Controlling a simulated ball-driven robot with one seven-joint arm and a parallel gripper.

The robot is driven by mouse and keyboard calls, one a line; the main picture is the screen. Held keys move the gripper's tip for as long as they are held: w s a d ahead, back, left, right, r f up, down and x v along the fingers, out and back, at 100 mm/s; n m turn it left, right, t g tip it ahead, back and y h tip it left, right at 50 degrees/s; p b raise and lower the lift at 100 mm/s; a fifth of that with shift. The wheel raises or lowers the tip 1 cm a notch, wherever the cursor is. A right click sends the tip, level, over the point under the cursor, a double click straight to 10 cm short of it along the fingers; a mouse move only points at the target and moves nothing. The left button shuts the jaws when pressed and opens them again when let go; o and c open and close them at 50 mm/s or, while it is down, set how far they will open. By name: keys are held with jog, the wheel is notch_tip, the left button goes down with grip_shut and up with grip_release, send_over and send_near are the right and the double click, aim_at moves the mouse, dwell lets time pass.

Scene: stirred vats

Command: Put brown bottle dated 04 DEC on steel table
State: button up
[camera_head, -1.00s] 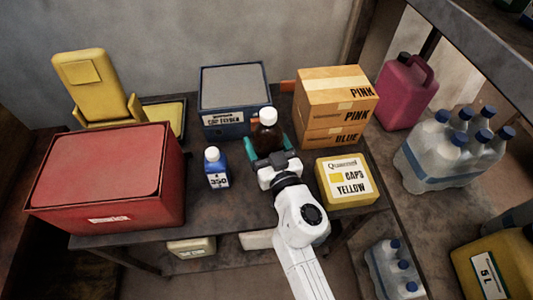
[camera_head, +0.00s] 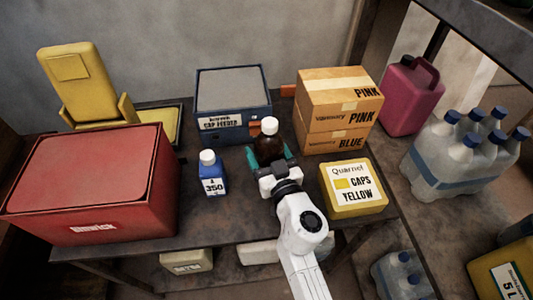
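A brown bottle with a white cap (camera_head: 267,145) is upright between the teal fingers of my gripper (camera_head: 268,157), near the middle of the dark table (camera_head: 222,228). The fingers lie close against both sides of the bottle and appear shut on it. My gripper and wrist hide its lower part. No date on it can be read from here. I cannot tell whether its base touches the tabletop, or whether this dark, worn tabletop is the steel table.
A blue bottle (camera_head: 212,178) stands left of my gripper, a yellow caps box (camera_head: 353,188) right. Behind are a blue cap feeder box (camera_head: 233,122) and stacked cardboard boxes (camera_head: 337,110). A red box (camera_head: 92,185) fills the left. Clear bottles (camera_head: 455,160) stand far right.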

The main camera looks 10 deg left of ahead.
jog(key=o, duration=1.6)
jog(key=shift+f, duration=0.15)
jog(key=shift+c, duration=0.2)
jog(key=v, duration=1.2)
